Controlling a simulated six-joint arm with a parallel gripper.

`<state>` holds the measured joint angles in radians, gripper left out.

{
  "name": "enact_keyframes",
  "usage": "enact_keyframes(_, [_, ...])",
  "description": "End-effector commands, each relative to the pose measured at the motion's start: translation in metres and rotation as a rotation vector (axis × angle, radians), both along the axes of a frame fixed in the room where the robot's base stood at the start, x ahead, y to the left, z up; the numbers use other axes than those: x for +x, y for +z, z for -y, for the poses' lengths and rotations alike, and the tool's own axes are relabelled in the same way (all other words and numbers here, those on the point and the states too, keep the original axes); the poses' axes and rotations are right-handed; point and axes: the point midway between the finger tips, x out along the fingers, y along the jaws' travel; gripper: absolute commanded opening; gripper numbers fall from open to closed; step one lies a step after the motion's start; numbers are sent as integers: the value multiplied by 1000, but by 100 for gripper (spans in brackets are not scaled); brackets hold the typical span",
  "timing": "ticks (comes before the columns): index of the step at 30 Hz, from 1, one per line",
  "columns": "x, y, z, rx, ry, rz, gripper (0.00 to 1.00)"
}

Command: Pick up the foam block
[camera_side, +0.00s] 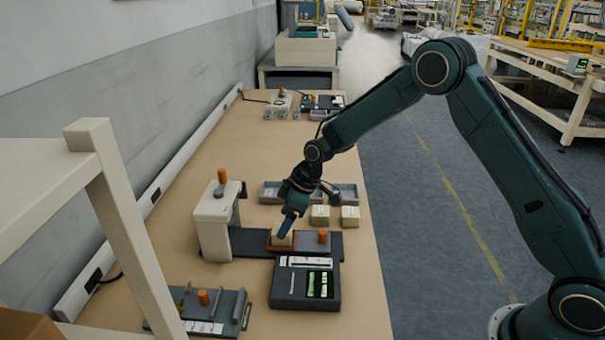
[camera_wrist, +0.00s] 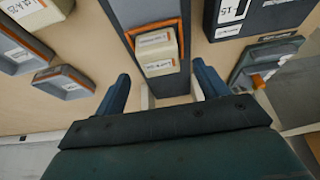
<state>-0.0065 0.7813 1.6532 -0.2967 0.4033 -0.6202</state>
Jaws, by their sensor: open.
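A cream foam block (camera_wrist: 157,48) with paper labels sits in an orange-rimmed holder (camera_wrist: 131,30) in the wrist view. It also shows in the side view (camera_side: 280,240), partly hidden by my gripper (camera_side: 290,224). My gripper (camera_wrist: 161,72) is open, with one blue finger on each side of the picture and the block between and just beyond the tips. No contact with the block is visible. Two more cream blocks, a left one (camera_side: 320,215) and a right one (camera_side: 350,216), stand on the table behind the holder.
A cream post-like machine (camera_side: 212,225) with an orange knob stands left of the holder. A dark control box (camera_side: 288,290) with a green screen lies in front. Grey trays (camera_side: 347,194) lie behind the blocks. A grey fixture (camera_side: 232,308) is at front left. The table's right strip is clear.

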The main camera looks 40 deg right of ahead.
Motion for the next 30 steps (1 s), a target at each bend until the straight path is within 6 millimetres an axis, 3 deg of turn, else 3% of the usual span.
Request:
enact_keyframes(12, [10, -37, -11, -1, 1, 0, 73])
enact_keyframes(28, [10, -38, -11, -1, 1, 0, 73])
enact_keyframes(30, [10, -38, -11, -1, 1, 0, 61])
